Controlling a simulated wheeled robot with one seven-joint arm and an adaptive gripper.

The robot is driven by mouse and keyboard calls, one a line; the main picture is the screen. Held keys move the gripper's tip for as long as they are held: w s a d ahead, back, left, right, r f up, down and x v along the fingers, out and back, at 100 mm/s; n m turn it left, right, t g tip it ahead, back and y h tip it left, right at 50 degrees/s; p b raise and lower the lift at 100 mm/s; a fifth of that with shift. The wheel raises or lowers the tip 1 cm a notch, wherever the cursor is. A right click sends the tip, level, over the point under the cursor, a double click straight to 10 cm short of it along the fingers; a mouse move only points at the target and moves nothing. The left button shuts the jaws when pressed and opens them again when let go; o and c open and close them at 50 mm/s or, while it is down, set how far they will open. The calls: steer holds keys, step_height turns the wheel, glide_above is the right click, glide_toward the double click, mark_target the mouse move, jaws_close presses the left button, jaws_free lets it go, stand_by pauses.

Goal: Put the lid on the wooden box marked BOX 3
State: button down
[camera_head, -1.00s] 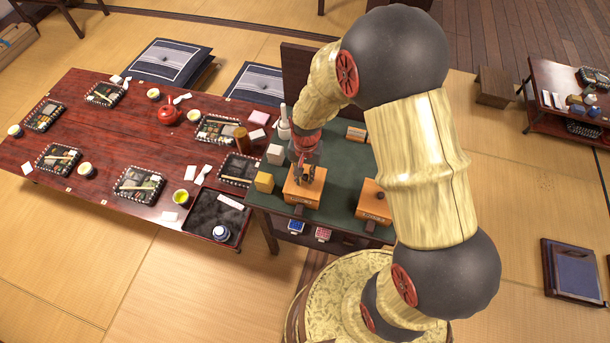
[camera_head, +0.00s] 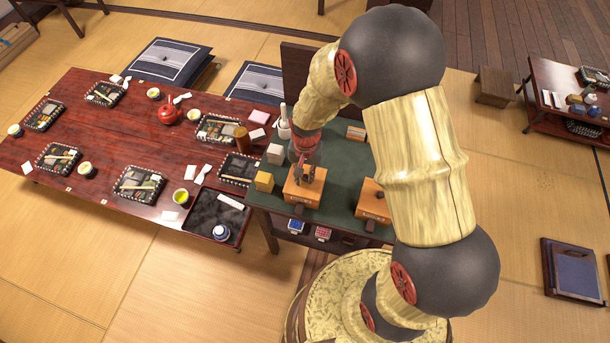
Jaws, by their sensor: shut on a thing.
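My gripper (camera_head: 305,177) is at the left wooden box (camera_head: 303,194) on the dark green table (camera_head: 337,170). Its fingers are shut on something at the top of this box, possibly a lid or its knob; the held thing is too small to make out. A second orange-brown wooden box (camera_head: 374,208) stands to the right, partly hidden by my arm. Another wooden piece (camera_head: 356,132) lies further back, also beside my arm. The markings are too small to read, so I cannot tell which box is BOX 3.
A yellow block (camera_head: 264,182) and a pale block (camera_head: 275,154) stand left of the left box. A white bottle (camera_head: 284,124) stands behind. The long red table (camera_head: 120,128) with lunch trays adjoins at left. My arm hides the green table's right part.

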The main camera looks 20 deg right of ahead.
steer(key=c, duration=1.7)
jaws_free()
steer(key=shift+o, duration=0.3)
steer(key=o, duration=0.4)
steer(key=shift+r, duration=0.1)
steer(key=shift+r+p, duration=2.25)
steer(key=shift+r, duration=0.65)
steer(key=shift+c, duration=0.5)
